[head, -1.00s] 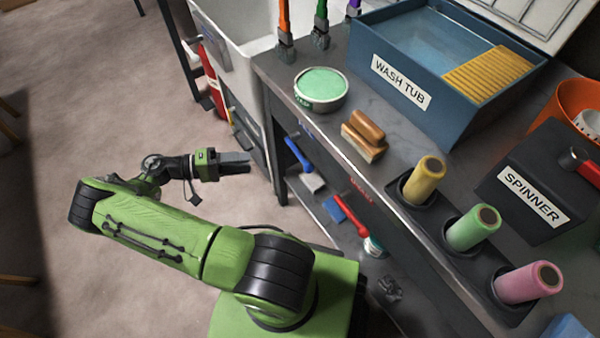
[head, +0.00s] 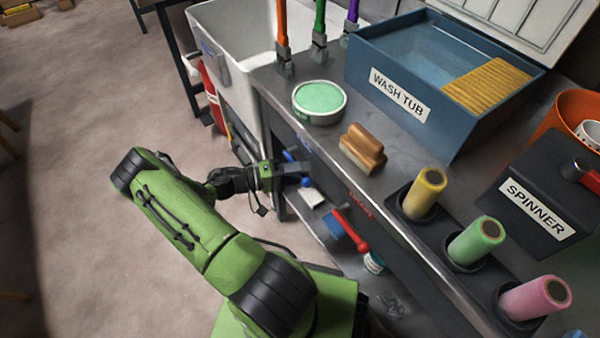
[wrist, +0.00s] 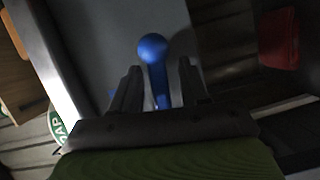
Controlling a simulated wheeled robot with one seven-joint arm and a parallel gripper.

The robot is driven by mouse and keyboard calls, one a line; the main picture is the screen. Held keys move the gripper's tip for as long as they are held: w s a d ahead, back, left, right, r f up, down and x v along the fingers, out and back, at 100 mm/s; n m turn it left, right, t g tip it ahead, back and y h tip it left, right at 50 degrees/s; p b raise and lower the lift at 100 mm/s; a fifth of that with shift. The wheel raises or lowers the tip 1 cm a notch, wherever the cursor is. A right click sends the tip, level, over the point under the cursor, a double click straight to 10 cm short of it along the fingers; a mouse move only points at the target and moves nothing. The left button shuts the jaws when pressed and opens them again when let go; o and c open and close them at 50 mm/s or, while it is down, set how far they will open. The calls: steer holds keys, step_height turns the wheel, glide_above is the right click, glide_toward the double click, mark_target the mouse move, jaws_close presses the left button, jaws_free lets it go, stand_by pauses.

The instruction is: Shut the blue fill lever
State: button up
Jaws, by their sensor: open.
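The blue fill lever, with a round knob, hangs at the front of the steel bench. In the head view its knob (head: 304,184) shows just below my gripper (head: 304,168), whose fingers hide part of the stem. In the wrist view the blue knob (wrist: 152,47) lies just beyond the fingertips and the stem runs back between the two fingers. My gripper (wrist: 159,70) is open, with one finger on each side of the lever in that picture. I cannot tell whether either finger touches it.
A red lever (head: 350,230) hangs farther along the bench front (head: 400,265). A lower shelf holds brushes and a jar (head: 374,262). On the bench stand a soap tin (head: 319,102), a wooden brush (head: 362,148) and the wash tub (head: 440,138). Open floor (head: 90,100) lies left.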

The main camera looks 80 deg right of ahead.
steer(key=shift+c, duration=0.4)
jaws_close()
steer(key=shift+s+r+n+g, duration=0.1)
steer(key=shift+r+n+g, duration=0.2)
steer(key=shift+r+n, duration=0.3)
steer(key=shift+o, duration=0.4)
jaws_free()
steer(key=shift+f, duration=0.1)
steer(key=p+v, duration=0.1)
steer(key=v, duration=1.4)
steer(key=shift+w+a, duration=0.3)
